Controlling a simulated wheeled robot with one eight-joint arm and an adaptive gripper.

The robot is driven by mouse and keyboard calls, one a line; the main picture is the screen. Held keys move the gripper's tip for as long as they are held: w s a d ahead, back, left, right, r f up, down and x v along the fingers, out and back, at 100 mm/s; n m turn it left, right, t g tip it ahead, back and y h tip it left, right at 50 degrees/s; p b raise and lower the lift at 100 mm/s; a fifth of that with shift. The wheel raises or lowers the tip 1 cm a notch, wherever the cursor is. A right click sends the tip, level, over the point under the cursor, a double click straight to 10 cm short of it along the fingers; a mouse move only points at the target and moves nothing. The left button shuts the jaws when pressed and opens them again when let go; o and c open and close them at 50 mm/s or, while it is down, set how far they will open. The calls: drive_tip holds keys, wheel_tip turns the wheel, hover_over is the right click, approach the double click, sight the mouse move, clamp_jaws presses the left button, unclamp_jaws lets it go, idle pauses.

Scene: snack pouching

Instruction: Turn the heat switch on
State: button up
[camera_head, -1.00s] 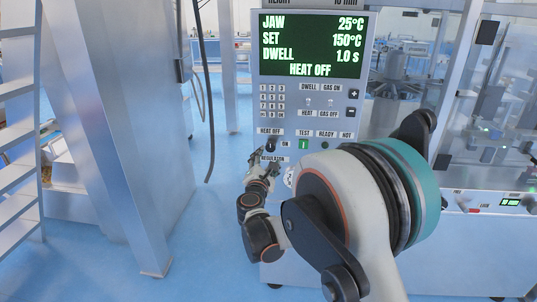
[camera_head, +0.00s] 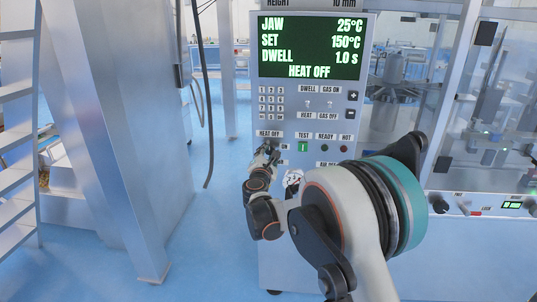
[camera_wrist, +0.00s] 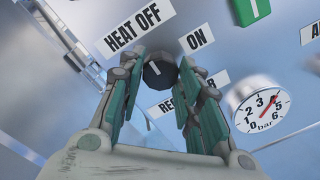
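The heat switch is a round black knob (camera_wrist: 160,73) with a white mark, between the "HEAT OFF" and "ON" labels in the wrist view. My gripper (camera_wrist: 163,65) has its two green-padded fingers apart, one on each side of the knob; I cannot tell whether they touch it. In the head view my gripper (camera_head: 267,152) is at the lower left of the control panel (camera_head: 345,125) and largely hides the knob. The display (camera_head: 311,46) reads HEAT OFF, jaw 25°C, set 150°C.
A green button (camera_head: 303,147) marked TEST is right of the switch. A pressure gauge (camera_wrist: 259,104) is below right of the knob in the wrist view. A keypad (camera_head: 271,101) sits above the switch. A metal post (camera_head: 125,130) stands at left, with clear floor between.

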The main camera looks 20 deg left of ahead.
drive_tip(key=shift+m, duration=0.3)
drive_tip(key=shift+c, duration=0.4)
drive_tip(key=m, duration=0.4)
drive_tip(key=shift+p, duration=0.35)
drive_tip(key=m, duration=0.4)
drive_tip(key=shift+m, duration=0.3)
drive_tip(key=m, duration=0.4)
drive_tip(key=shift+d+r+p, duration=0.1)
drive_tip(key=shift+p, duration=0.25)
drive_tip(key=shift+m, duration=2.2)
drive_tip(key=o, duration=1.1)
drive_tip(key=shift+g, duration=0.3)
